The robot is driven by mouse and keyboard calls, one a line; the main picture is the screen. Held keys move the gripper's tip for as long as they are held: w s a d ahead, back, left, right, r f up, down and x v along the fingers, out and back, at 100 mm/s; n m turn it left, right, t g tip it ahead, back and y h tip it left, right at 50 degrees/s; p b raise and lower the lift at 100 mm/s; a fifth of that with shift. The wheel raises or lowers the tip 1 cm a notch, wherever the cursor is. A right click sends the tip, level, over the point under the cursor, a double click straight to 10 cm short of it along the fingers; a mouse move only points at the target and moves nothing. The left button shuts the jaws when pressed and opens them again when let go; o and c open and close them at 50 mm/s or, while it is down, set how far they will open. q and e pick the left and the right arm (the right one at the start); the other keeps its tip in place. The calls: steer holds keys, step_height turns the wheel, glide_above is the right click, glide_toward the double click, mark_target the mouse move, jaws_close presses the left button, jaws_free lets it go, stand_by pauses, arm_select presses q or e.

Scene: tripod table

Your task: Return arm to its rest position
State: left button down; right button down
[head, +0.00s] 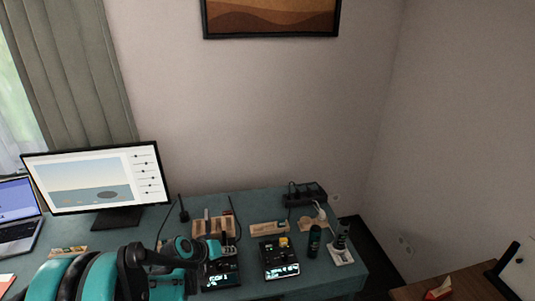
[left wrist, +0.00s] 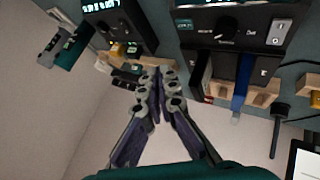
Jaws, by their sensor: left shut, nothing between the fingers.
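My left arm (head: 165,250), teal and black, reaches in from the lower left of the head view, over the teal desk (head: 320,285). My left gripper (head: 226,243) is above the left black device (head: 222,280) at the front of the desk; in this view its fingers are small and dark. In the left wrist view the left gripper (left wrist: 158,76) has its fingertips together with nothing between them. A black device with a knob (left wrist: 230,30) lies past the fingertips. My right gripper is in neither view.
A monitor (head: 90,180) and laptop (head: 18,220) stand left. Wooden holders (head: 212,228), a second device (head: 280,258), a dark cylinder (head: 314,240) and a power strip (head: 305,195) crowd the desk's right part. A brown table (head: 460,285) is lower right.

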arm_select(q)
steer(key=s+r+m+y, duration=0.1)
steer(key=s+r, duration=0.4)
steer(key=s, duration=0.7)
steer(key=s+r+m+y, duration=0.1)
steer(key=s+r+y, duration=0.2)
steer(key=s, duration=1)
step_height(320, 180, up, 2)
steer(key=shift+d+r+m+g+y, duration=0.2)
steer(key=shift+m+g+y, duration=0.1)
steer(key=shift+y, duration=0.1)
